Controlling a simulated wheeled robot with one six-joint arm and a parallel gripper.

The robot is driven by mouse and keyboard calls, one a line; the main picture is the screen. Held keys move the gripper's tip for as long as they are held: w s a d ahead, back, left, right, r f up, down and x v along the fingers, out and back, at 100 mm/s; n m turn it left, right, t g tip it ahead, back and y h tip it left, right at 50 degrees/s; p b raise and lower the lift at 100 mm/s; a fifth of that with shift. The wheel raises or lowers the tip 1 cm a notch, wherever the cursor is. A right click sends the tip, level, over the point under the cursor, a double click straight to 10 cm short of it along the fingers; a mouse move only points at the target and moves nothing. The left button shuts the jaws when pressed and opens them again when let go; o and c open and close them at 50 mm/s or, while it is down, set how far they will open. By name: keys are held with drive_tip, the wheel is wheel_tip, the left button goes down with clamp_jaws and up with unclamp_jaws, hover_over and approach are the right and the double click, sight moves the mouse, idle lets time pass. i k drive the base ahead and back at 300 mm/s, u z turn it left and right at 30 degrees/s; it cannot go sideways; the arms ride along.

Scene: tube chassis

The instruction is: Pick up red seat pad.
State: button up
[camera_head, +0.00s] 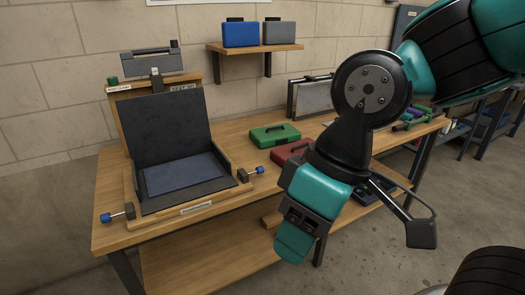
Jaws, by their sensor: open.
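A flat red case-like piece with a handle (291,151) lies on the wooden bench, just left of my arm; it is the only red piece I can make out, and my arm covers part of its right side. My gripper (357,238) hangs in front of the bench, nearer the camera and below the red piece in the picture. It is open, with nothing seen between its jaws, and is apart from the red piece.
A green case (274,135) lies just behind the red one. A dark fixture with a blue pad (182,174) and side knobs stands on the bench (236,126) at left. A blue case (240,34) and a grey case (279,33) sit on the wall shelf (256,47).

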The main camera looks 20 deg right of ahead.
sight(280, 155)
drive_tip(key=i, duration=1.35)
drive_tip(key=z, duration=0.45)
